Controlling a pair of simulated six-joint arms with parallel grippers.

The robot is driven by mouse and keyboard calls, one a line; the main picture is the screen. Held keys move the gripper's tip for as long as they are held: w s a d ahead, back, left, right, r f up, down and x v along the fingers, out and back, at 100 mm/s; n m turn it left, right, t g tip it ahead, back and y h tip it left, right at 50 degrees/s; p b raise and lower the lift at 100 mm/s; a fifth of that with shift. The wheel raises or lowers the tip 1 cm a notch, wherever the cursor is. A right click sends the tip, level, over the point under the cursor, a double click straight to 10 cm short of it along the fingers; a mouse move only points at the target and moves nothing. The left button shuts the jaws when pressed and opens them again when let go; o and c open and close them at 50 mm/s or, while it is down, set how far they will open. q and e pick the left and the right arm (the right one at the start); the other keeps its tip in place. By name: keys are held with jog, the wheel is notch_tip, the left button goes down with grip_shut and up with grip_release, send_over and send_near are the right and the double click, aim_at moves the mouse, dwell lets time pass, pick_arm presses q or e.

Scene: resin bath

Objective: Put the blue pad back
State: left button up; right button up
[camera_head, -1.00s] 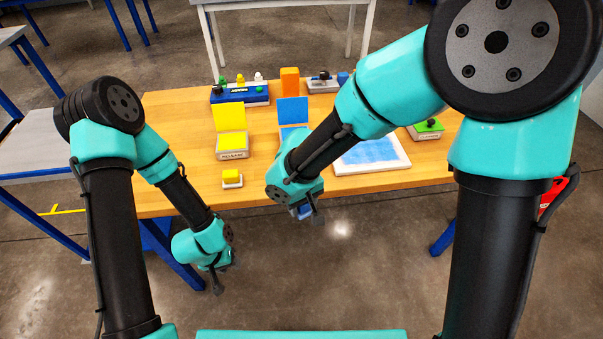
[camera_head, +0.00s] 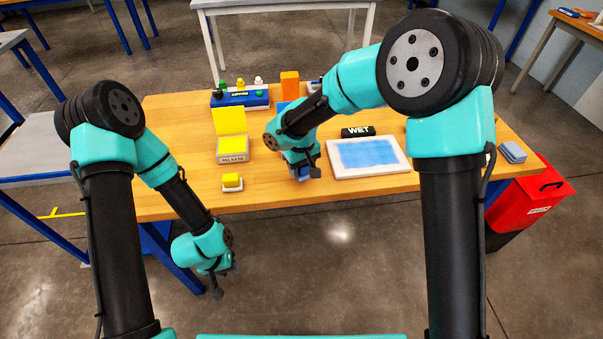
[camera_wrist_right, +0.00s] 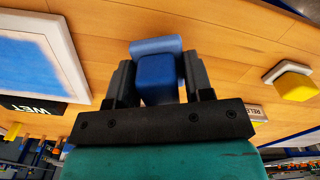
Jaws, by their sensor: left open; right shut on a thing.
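The blue pad (camera_head: 304,177) shows in the head view just below my right gripper (camera_head: 309,172), over the front part of the table. In the right wrist view the blue pad (camera_wrist_right: 157,78) sits between the two fingers of my right gripper (camera_wrist_right: 157,85), which is shut on it. A lighter blue part shows beyond its darker block. Whether the pad touches the table cannot be told. The right arm hides most of the blue panel behind it. My left gripper (camera_head: 226,280) is open and empty, in front of the table's edge.
A yellow pad (camera_head: 232,181) on a white base stands to the left. Behind it is a box labelled RELEASE (camera_head: 232,156). A white-framed tray (camera_head: 400,168) with a blue surface lies to the right, with a black WET sign (camera_head: 358,132) behind it. An orange block (camera_head: 289,86) stands at the back.

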aim_at(301, 174)
jog(key=shift+w, duration=0.35)
jog(key=shift+f, duration=1.8)
jog(key=shift+f, duration=0.1)
jog(key=o, duration=0.9)
jog(key=shift+c, duration=0.2)
notch_tip(301, 174, up, 12)
jog(key=shift+r, duration=0.15)
